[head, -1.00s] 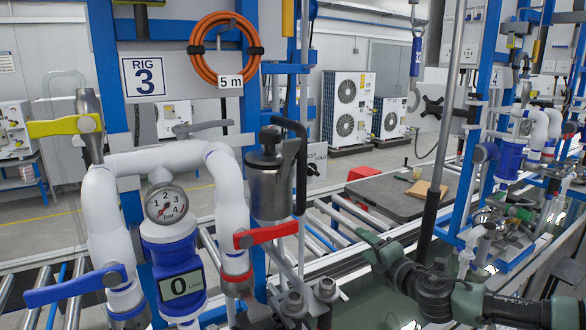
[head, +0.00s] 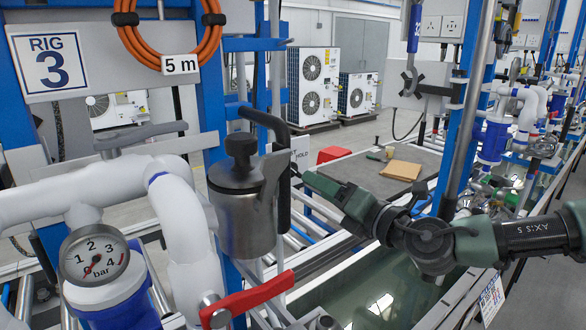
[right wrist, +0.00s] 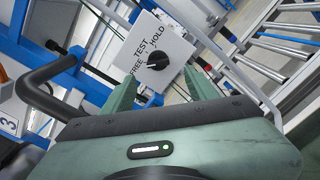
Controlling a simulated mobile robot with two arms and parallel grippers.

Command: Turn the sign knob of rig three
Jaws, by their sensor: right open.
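The rig three sign is a white plate (right wrist: 147,42) marked FREE, TEST and HOLD, with a round black knob (right wrist: 157,61) on it. I cannot tell for sure which word the knob points at. In the head view only part of the sign (head: 301,147) shows, behind the black handle of a metal canister; its knob is hidden there. My right gripper (right wrist: 160,78) is open and empty, with its two green fingers on either side of the knob in the picture, apparently short of it. In the head view this gripper (head: 308,178) reaches left toward the sign. My left gripper is not in view.
The metal canister (head: 238,212) with its black handle (head: 284,185) stands close left of my right gripper. A red lever (head: 250,298), white pipes (head: 185,225) and a pressure gauge (head: 94,255) are nearby. A grey table (head: 350,185) with a brown board lies behind.

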